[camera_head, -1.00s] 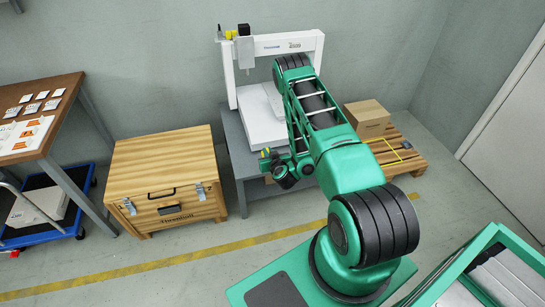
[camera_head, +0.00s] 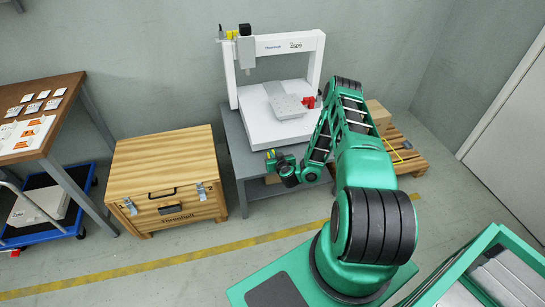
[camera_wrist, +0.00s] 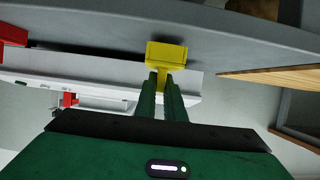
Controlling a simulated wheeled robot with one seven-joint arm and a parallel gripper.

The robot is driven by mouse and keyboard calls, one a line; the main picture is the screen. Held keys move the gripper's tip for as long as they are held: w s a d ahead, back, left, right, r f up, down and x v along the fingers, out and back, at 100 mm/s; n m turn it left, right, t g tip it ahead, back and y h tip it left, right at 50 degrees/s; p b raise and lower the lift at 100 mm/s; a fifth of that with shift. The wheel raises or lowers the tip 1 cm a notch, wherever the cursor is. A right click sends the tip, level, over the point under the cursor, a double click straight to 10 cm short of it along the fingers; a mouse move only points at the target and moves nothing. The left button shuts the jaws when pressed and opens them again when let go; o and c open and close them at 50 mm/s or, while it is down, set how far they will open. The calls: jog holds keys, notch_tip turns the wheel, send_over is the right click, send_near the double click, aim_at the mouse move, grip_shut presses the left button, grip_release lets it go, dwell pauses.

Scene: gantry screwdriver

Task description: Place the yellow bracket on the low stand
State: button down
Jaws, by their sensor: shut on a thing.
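The yellow bracket (camera_wrist: 167,54) is between the fingertips of my gripper (camera_wrist: 166,80) in the wrist view. My gripper is shut on it. In the head view my gripper (camera_head: 272,156) is small, at the front of the grey table (camera_head: 236,150) that carries the white gantry. The bracket is too small there to make out clearly. I cannot tell for certain which thing is the low stand.
The white gantry (camera_head: 290,43) has a white base with a grey plate (camera_head: 284,98) on it and a red part (camera_head: 308,102) at its right. A wooden chest (camera_head: 165,165) stands left of the table. A carton (camera_head: 378,114) sits on a pallet at right.

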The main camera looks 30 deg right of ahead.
jog(key=shift+f, duration=0.5)
jog(key=c, duration=1.8)
grip_release()
jog(key=shift+c, duration=0.2)
